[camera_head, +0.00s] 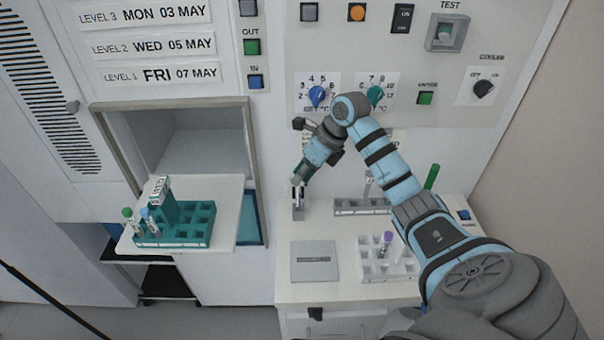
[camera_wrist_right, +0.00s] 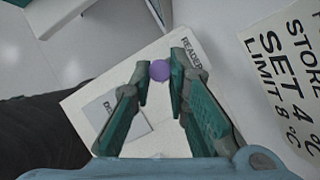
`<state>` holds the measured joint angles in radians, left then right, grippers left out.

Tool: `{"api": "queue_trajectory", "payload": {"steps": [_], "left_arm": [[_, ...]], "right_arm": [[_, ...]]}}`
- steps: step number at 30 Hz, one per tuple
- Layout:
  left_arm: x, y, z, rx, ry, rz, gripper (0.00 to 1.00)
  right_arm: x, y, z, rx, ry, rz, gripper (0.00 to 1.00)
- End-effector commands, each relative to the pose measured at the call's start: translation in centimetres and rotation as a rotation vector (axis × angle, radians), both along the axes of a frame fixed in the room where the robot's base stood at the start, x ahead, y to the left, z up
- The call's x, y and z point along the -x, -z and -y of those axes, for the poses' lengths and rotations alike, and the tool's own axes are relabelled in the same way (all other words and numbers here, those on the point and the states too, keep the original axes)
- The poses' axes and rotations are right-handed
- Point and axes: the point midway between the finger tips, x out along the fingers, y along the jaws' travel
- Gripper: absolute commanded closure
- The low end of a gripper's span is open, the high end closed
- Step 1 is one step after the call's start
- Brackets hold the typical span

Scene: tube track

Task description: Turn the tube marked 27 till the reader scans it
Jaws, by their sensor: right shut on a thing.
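My right gripper (camera_head: 299,182) reaches down over a small grey reader (camera_head: 298,210) at the back left of the white bench. In the right wrist view the gripper (camera_wrist_right: 160,76) is shut on a tube, of which only the round purple cap (camera_wrist_right: 160,70) shows between the fingertips. The word READER is printed beside it. The tube's body and any number on it are hidden, so I cannot tell if it is marked 27 or which way its label faces. My left gripper is not in view.
A white rack (camera_head: 402,268) with a purple-capped tube (camera_head: 387,240) stands on the bench (camera_head: 290,293), right of a grey pad (camera_head: 314,261). A grey rack (camera_head: 352,207) lies behind. Left, a teal rack (camera_head: 180,240) with several tubes sits on a pulled-out shelf (camera_head: 226,215).

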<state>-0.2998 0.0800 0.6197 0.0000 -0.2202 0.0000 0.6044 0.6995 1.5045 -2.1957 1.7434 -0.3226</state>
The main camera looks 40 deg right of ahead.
Motion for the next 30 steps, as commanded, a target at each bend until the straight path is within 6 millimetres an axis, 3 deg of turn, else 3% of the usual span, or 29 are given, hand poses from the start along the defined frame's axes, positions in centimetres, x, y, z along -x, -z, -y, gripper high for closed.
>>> {"api": "queue_trajectory", "payload": {"steps": [30], "left_arm": [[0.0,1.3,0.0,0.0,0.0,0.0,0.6]], "right_arm": [[0.1,1.8,-0.1,0.004,0.0,0.002,1.0]]}}
